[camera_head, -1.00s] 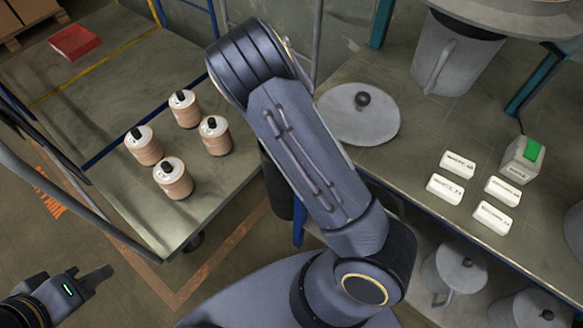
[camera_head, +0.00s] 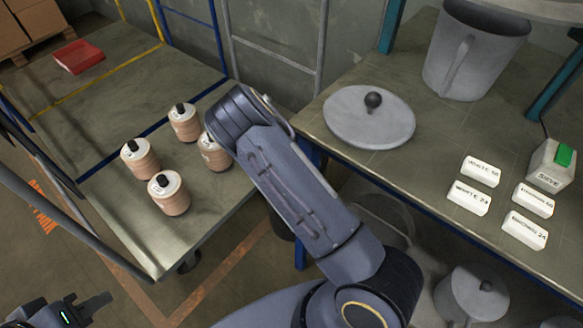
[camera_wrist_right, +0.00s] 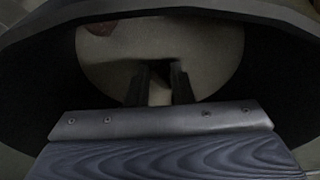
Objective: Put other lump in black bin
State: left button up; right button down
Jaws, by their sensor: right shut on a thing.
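In the right wrist view my right gripper (camera_wrist_right: 160,85) points down into the wide dark round opening of the black bin (camera_wrist_right: 275,75). Its two fingers are shut on a small dark lump (camera_wrist_right: 160,67), mostly hidden between the tips. A paler round floor shows beyond the tips. In the head view the bin (camera_head: 279,222) is a dark shape between the two tables, mostly covered by my right arm. The right gripper is hidden there. My left gripper (camera_head: 92,306) is at the lower left, away from everything; its jaw opening is unclear.
Several capped spools (camera_head: 170,194) stand on the left table, near my right arm. A red tray (camera_head: 79,57) lies farther back.

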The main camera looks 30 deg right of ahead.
jog(key=shift+f, duration=0.2)
jog(key=c, duration=1.3)
grip_release()
jog(key=shift+r, duration=0.1)
jog(key=shift+a+r, duration=0.1)
jog(key=shift+r, duration=0.45)
jog(key=p+v, duration=0.3)
jog(key=v, duration=0.8)
jog(key=shift+s, duration=0.15)
